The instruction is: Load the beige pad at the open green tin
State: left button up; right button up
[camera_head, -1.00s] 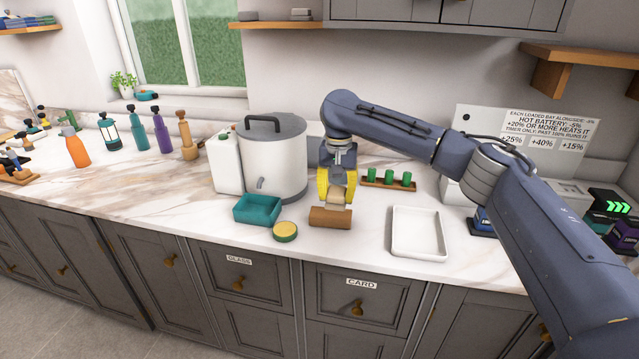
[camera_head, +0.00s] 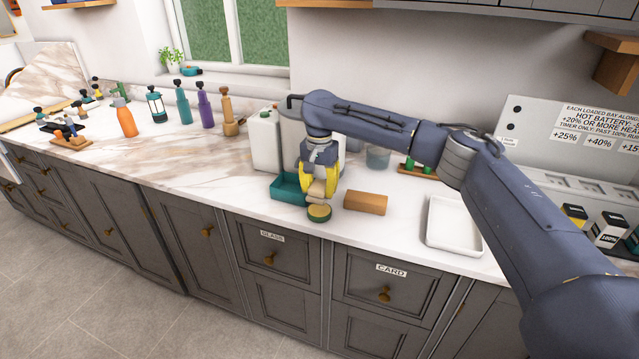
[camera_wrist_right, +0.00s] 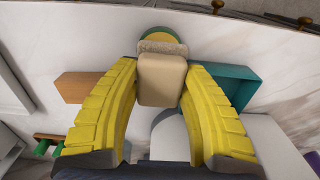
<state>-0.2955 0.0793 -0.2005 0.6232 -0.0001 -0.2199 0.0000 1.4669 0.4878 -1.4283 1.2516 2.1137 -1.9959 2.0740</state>
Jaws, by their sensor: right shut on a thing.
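My right gripper (camera_head: 319,192) has its yellow fingers shut on the beige pad (camera_head: 317,189). In the right wrist view the beige pad (camera_wrist_right: 161,82) sits between the fingertips, its fuzzy lighter end toward the tin. The open green tin (camera_head: 319,213), with a yellowish inside, stands on the counter directly below the pad. In the right wrist view the tin (camera_wrist_right: 165,33) is partly hidden behind the pad's end. I cannot tell whether pad and tin touch. My left gripper is not in view.
A brown block (camera_head: 365,203) lies just right of the tin. A teal tray (camera_head: 285,188) is close behind the tin on the left. A white tray (camera_head: 454,225) stands farther right. The counter's front edge runs close in front of the tin.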

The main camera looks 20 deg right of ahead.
aim_at(319, 210)
jog(key=shift+f, duration=1.9)
jog(key=shift+f, duration=0.6)
dwell(0.5)
jog(key=shift+r, duration=0.1)
jog(key=shift+r, duration=3.4)
